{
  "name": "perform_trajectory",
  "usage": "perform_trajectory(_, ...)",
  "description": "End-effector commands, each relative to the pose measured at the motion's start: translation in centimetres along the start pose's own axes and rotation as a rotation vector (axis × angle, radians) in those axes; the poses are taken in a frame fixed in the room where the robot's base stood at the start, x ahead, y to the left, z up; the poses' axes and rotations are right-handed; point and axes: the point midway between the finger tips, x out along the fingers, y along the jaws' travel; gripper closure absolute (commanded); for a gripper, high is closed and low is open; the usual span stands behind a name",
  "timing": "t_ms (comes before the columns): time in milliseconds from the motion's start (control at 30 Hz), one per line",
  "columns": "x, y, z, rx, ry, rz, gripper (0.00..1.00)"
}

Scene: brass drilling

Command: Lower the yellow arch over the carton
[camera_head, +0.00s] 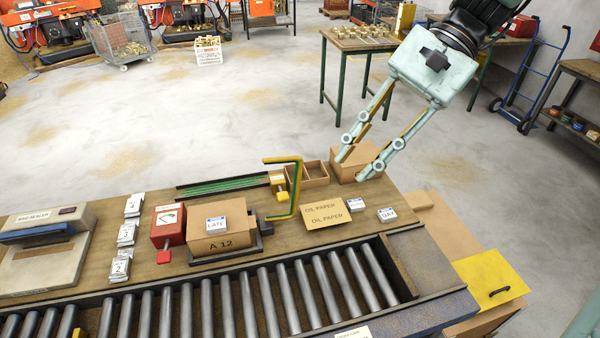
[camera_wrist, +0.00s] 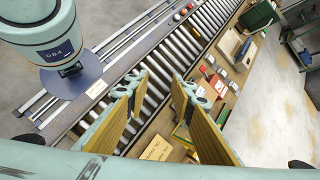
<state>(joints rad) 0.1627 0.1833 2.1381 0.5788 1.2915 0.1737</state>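The yellow arch (camera_head: 297,187) is a bent bar with dark green edges. It stands raised just right of the carton (camera_head: 222,226), not over it. The carton is brown, marked A 12, with a LATE label on top, and sits in a dark holder (camera_head: 259,241) on the bench. My gripper (camera_head: 357,164) is in the upper right of the head view, right of the arch and apart from it. Its two fingers are spread and empty; they also show spread in the wrist view (camera_wrist: 163,82).
An oil paper sheet (camera_head: 326,208) lies right of the arch. A brown box (camera_head: 352,160) stands behind, near my fingers. An open divided wooden box (camera_head: 307,174) is beside it. A red box (camera_head: 168,227) stands left of the carton. Rollers (camera_head: 225,305) run along the front.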

Motion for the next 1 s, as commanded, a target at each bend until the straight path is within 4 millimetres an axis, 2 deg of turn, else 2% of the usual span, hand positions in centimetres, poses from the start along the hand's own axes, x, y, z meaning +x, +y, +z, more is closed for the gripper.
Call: perform_trajectory(1000, 4.1, -5.9, -12.7, 0.287, -0.329, -0.202, 0.78)
